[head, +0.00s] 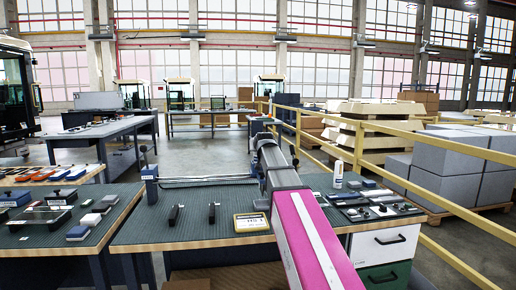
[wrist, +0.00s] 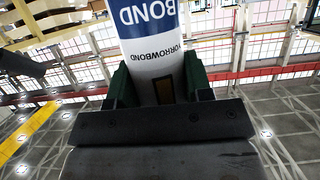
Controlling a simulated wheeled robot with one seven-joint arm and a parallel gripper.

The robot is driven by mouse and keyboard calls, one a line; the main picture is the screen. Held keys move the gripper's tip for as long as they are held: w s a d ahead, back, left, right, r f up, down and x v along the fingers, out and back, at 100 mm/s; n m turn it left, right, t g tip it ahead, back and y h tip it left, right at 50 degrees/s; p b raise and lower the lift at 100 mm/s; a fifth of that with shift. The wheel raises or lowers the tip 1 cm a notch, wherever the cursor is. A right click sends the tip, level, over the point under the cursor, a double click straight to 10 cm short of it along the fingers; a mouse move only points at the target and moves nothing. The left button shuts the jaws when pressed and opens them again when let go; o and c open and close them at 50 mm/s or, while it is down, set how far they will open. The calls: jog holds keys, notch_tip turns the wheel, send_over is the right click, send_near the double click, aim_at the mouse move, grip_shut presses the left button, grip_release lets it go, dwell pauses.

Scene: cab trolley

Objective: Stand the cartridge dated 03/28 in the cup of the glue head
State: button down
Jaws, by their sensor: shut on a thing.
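My gripper (wrist: 161,84) is shut on a cartridge (wrist: 152,50) in the wrist view, with one green-padded finger on each side of it. The cartridge is a white tube with a dark blue band, and lettering ending in "BOND" shows on it. Its top runs out of the wrist picture, and no date is readable on the visible side. In the head view my own pink arm reaches forward over the bench and hides the gripper and what it holds. I cannot pick out the glue head or its cup in either view.
A green-topped bench (head: 190,232) lies ahead, with a yellow-framed card (head: 252,222), small black pieces and a white bottle (head: 338,173). A second bench (head: 60,240) with small blocks is at left. A yellow railing (head: 420,150) and grey boxes (head: 455,165) stand at right.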

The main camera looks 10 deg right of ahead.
jog(key=shift+f, duration=0.25)
dwell(0.5)
jog(key=shift+c, duration=2.3)
grip_release()
jog(key=shift+s, duration=0.15)
jog(key=v, duration=1)
notch_tip(320, 180, up, 8)
jog(key=shift+s, duration=0.25)
jog(key=shift+r, duration=0.1)
